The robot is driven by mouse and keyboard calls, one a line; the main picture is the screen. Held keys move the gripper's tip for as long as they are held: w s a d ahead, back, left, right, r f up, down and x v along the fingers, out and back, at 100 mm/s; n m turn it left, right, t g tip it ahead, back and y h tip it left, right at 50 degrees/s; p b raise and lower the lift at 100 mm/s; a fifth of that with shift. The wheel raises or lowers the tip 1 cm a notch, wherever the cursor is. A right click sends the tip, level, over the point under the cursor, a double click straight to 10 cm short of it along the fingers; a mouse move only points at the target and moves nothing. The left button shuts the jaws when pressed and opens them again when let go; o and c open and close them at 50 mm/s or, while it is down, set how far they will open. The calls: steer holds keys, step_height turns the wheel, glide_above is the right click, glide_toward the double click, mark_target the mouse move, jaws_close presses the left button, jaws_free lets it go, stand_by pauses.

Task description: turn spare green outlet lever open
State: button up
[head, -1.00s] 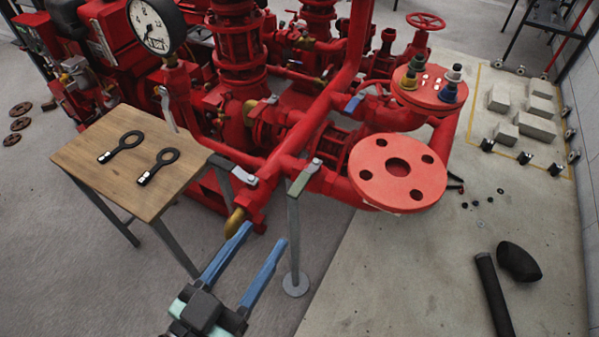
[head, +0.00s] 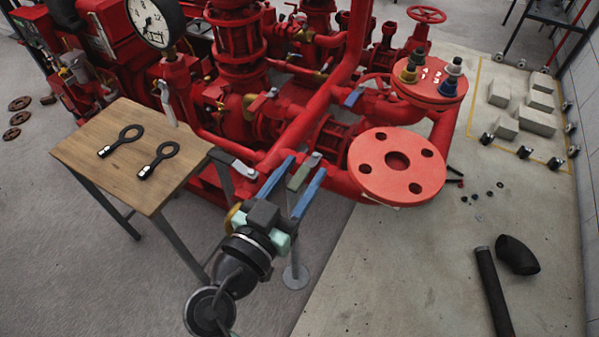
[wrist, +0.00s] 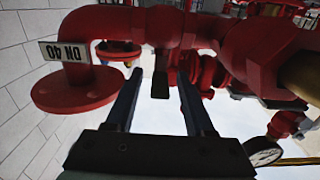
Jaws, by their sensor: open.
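The spare green outlet lever (head: 299,177) is a short green handle on the front of the red pipework, left of the big red flange (head: 367,180). My gripper (head: 306,167) is open, with its two long blue fingers reaching up on either side of the lever. In the wrist view, my gripper (wrist: 160,76) has a dark, flat lever (wrist: 160,86) between its fingertips, with a gap to each finger. The lever looks untouched. Its pivot is hard to make out.
A grey lever (head: 244,170) is close on the left. A wooden table (head: 95,150) with two black ring-ended tools stands further left. A blue lever (head: 355,97) is behind. A red flange marked DN 40 (wrist: 75,92) is at left in the wrist view. Black pipe pieces (head: 517,255) lie at right.

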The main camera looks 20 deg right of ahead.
jaws_close()
stand_by(1.3)
